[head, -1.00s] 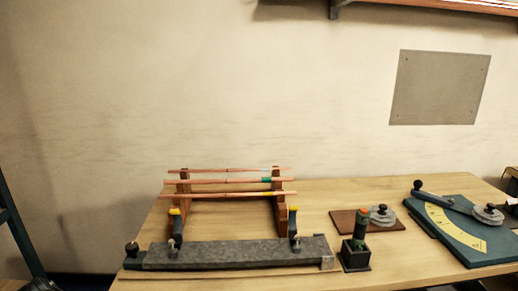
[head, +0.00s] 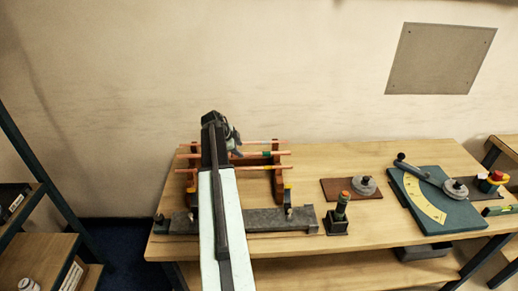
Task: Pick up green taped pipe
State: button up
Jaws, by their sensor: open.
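The green taped pipe (head: 281,153) is a thin copper pipe with a green band right of its middle. It lies across a wooden rack (head: 278,183) as the middle of three pipes, one behind it and one in front. My arm reaches over the rack from the front and hides the left-centre of the pipes. My gripper (head: 234,142) is over the rack, left of the green band, with no pipe visibly held. The fingertips are small and partly hidden, so contact with the pipe cannot be told.
A grey clamp bar (head: 265,219) lies in front of the rack. A small dark block with a green-handled tool (head: 339,213) stands to its right. A brown board with a disc (head: 342,190) and a teal bending board (head: 408,200) are farther right. The wall is behind.

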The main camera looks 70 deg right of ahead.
aim_at(252, 154)
jog(key=shift+m, duration=0.5)
jog(key=s+d+f+b, duration=0.1)
jog(key=d+f+b, duration=0.1)
jog(key=s+d+f+b, duration=0.1)
jog(key=d+f+b, duration=0.1)
jog(key=s+d+f+b, duration=0.1)
jog(key=f+b, duration=0.1)
jog(key=shift+s+d+f+b, duration=0.15)
jog(key=shift+s+d+b, duration=0.15)
jog(key=shift+d+b, duration=0.1)
jog(key=shift+r, duration=0.2)
grip_shut()
dwell(0.7)
